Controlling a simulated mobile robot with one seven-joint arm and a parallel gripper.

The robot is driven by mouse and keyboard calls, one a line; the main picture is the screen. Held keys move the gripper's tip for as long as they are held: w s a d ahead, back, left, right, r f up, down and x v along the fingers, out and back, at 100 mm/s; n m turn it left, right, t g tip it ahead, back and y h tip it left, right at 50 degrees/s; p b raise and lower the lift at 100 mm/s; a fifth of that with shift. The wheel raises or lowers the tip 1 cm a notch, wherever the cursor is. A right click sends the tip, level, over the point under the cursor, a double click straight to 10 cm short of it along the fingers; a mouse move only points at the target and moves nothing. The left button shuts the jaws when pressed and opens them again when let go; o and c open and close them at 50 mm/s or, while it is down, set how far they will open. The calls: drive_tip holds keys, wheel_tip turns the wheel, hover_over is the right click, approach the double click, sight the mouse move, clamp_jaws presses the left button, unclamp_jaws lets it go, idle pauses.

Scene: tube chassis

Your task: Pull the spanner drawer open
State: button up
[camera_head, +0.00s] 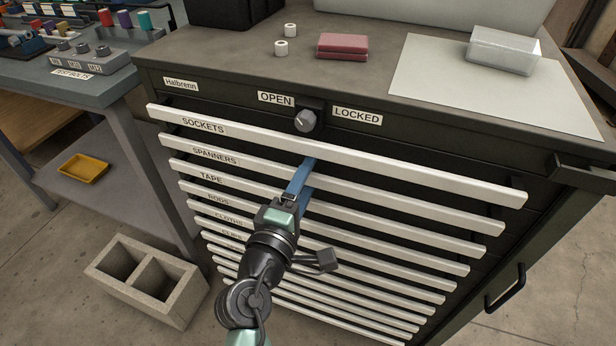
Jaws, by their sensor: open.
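The dark cabinet has a stack of drawers with long white bar handles. The handle labelled SPANNERS (400,203) is second from the top, below the SOCKETS handle (420,174). The spanner drawer looks shut, its bar in line with those below. My gripper (308,177) is open with blue fingers at the middle of the spanner handle. One finger crosses in front of the bar, its tip near the SOCKETS bar; the other shows just below. Whether the bar lies between the fingers is hard to tell. No grasp shows.
A lock knob (306,121) sits between OPEN and LOCKED labels; its setting is unclear. A red block (342,46), two white rolls and a clear box (503,50) are on top. A concrete block (148,278) stands on the floor at left, beside a grey bench (70,85).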

drive_tip(key=shift+w+d, duration=0.1)
drive_tip(key=shift+w, duration=0.2)
clamp_jaws()
idle(1.3)
